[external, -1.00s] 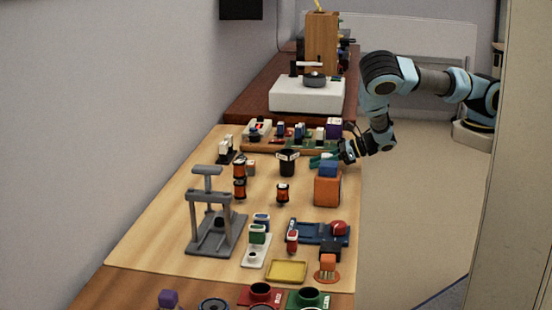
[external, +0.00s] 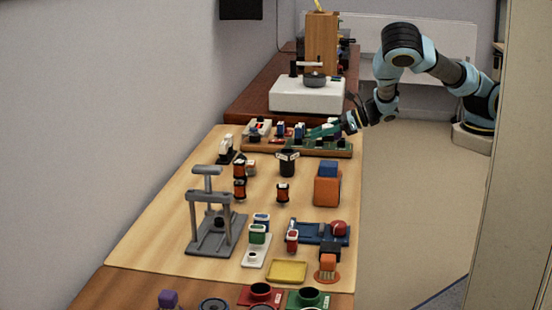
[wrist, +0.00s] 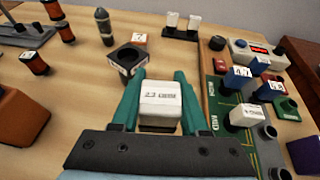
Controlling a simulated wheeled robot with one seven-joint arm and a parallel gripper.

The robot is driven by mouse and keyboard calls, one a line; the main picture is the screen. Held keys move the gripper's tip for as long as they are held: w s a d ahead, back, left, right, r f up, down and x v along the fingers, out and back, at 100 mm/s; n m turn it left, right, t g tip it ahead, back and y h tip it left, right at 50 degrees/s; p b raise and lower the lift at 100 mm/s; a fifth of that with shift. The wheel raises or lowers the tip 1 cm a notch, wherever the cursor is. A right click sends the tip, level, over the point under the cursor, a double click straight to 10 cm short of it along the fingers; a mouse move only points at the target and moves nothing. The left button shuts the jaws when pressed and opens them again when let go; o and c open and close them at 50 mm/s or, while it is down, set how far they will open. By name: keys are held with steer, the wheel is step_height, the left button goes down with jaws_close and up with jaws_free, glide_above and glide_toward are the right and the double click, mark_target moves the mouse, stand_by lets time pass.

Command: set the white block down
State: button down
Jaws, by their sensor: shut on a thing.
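My gripper (wrist: 155,96) has two green fingers shut on a white block (wrist: 160,98) with dark print on its face, seen between them in the wrist view. In the external view my gripper (external: 318,131) is over the right part of the green board (external: 330,146) at the table's far end. The held block cannot be made out clearly there. In the wrist view the board (wrist: 219,120) lies just right of my fingers. Another white block (wrist: 243,115) stands on it, with blue blocks (wrist: 237,78) behind. Whether the held block touches anything below is hidden.
A black cup (wrist: 125,62) stands ahead-left of my fingers, with a small labelled orange-and-white block (wrist: 140,38) behind. An orange block (external: 327,190) is nearer the front.

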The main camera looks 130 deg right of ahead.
steer(key=w+a+f+n+t+y+b, duration=0.1)
steer(key=w+a+n+y+b, duration=0.1)
steer(key=a+n+y, duration=0.75)
steer(key=w+a+f+n+t+y+b, duration=0.1)
steer(key=w+a+n+t+y, duration=0.2)
steer(key=a, duration=1.1)
steer(key=w+a+f+m+h+p, duration=0.1)
steer(key=w+a+f+m+h, duration=0.1)
steer(key=a+f, duration=0.2)
steer(key=w+a+f+m+h+p, duration=0.2)
steer(key=w+a+f, duration=0.1)
steer(key=a, duration=0.8)
steer(key=shift+f+g, duration=0.3)
steer(key=shift+f, duration=0.5)
steer(key=shift+w+m, duration=0.2)
steer(key=shift+m, duration=0.05)
